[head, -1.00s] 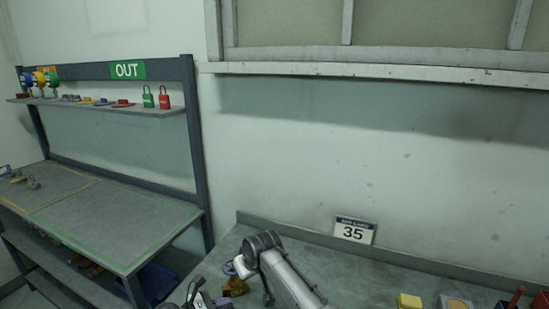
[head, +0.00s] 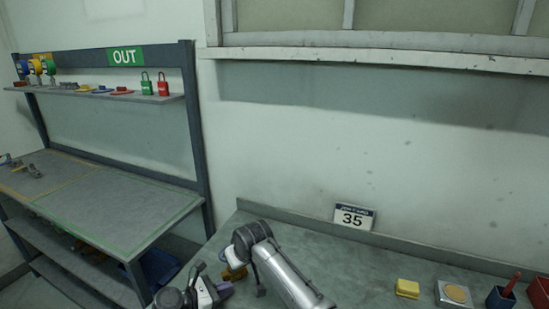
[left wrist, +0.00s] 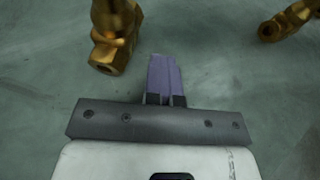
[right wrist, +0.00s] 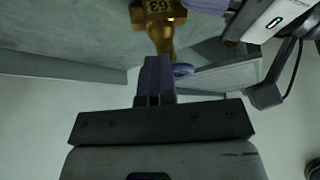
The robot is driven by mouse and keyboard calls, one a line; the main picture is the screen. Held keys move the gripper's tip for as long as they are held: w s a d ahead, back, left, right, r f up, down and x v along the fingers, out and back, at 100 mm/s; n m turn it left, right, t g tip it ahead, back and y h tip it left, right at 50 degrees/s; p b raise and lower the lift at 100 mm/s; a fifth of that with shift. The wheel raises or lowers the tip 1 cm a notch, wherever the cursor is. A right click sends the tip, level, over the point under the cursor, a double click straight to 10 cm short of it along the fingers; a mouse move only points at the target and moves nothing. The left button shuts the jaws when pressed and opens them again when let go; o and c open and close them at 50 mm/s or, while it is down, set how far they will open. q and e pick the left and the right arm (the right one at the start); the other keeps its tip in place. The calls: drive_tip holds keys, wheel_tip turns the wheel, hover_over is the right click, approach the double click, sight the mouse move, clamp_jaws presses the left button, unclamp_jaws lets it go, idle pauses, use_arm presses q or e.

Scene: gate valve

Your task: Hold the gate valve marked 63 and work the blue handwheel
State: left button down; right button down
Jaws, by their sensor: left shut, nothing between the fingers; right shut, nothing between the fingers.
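The brass gate valve marked 63 (right wrist: 158,12) shows its number at the top of the right wrist view, above the right fingertips. Part of the blue handwheel (right wrist: 183,70) shows just right of those fingers; I cannot tell whether they touch. My right gripper (right wrist: 155,65) is shut and empty. My left gripper (left wrist: 164,62) is shut and empty, with a brass valve body (left wrist: 115,38) close to its left; no marking shows there. In the head view, brass (head: 235,273) shows between my left gripper (head: 226,288) and my right arm, which hides much of it.
Another brass fitting (left wrist: 288,20) lies to the right in the left wrist view. A yellow block (head: 407,288), a pen cup (head: 500,298) and a sign reading 35 (head: 354,217) stand on the bench. The OUT rack (head: 125,57) is at left.

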drive_tip(key=shift+s+a+f, duration=0.35)
drive_tip(key=shift+a+f, duration=0.05)
drive_tip(key=shift+f, duration=0.1)
idle(0.5)
drive_tip(key=shift+s, duration=0.25)
wheel_tip(320, 180, up, 7)
drive_tip(key=shift+s+f, duration=0.15)
drive_tip(key=shift+f, duration=0.05)
idle(0.6)
